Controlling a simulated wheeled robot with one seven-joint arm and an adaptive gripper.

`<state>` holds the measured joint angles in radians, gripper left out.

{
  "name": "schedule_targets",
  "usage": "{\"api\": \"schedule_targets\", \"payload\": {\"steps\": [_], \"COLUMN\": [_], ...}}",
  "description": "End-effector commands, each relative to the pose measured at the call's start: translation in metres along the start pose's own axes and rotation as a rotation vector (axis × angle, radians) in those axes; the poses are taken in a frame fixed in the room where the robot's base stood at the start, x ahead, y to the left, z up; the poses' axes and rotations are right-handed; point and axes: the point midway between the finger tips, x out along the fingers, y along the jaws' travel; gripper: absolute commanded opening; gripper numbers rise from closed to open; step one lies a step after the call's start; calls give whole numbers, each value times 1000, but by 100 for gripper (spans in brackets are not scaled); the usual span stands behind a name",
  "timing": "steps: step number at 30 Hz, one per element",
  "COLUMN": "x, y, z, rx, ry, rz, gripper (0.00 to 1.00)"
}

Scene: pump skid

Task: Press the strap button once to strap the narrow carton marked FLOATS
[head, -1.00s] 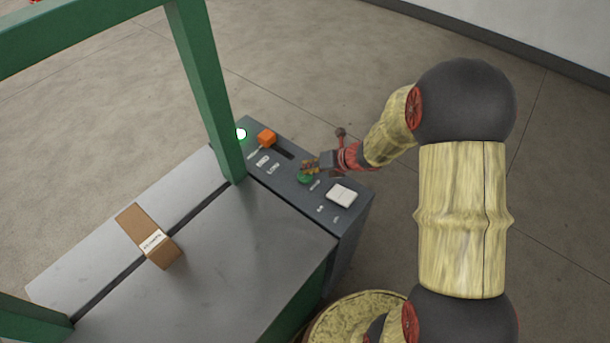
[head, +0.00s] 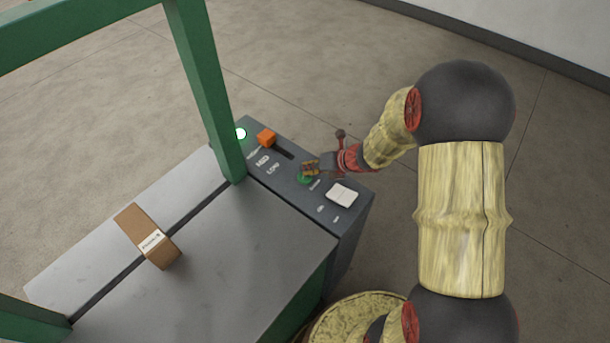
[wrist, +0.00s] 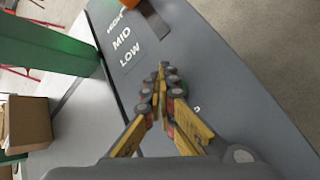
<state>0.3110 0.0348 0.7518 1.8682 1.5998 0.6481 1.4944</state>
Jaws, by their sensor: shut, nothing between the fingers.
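The narrow carton (head: 147,236), brown with a white label, lies on the grey machine table across the dark slot; its label is too small to read for certain. It also shows at the left edge of the wrist view (wrist: 27,124). The green strap button (head: 304,178) is on the dark control panel, partly covered by my gripper (head: 311,168). My gripper is shut and empty, its fingertips at or just over the button; I cannot tell whether they touch.
The panel (head: 328,226) carries an orange slider knob (head: 266,138) beside HIGH, MID and LOW marks, a white rocker switch (head: 341,194) and a lit white-green lamp (head: 240,133). A green arch (head: 205,90) stands over the table (head: 245,255), left of my gripper.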

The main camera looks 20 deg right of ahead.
Motion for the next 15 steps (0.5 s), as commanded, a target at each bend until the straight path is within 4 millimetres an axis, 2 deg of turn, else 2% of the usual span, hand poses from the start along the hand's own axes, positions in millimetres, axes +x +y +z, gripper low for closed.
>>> {"api": "schedule_targets", "payload": {"steps": [15], "x": [-2], "y": [2], "z": [1], "rx": [1], "ry": [2], "rz": [0], "gripper": [0]}}
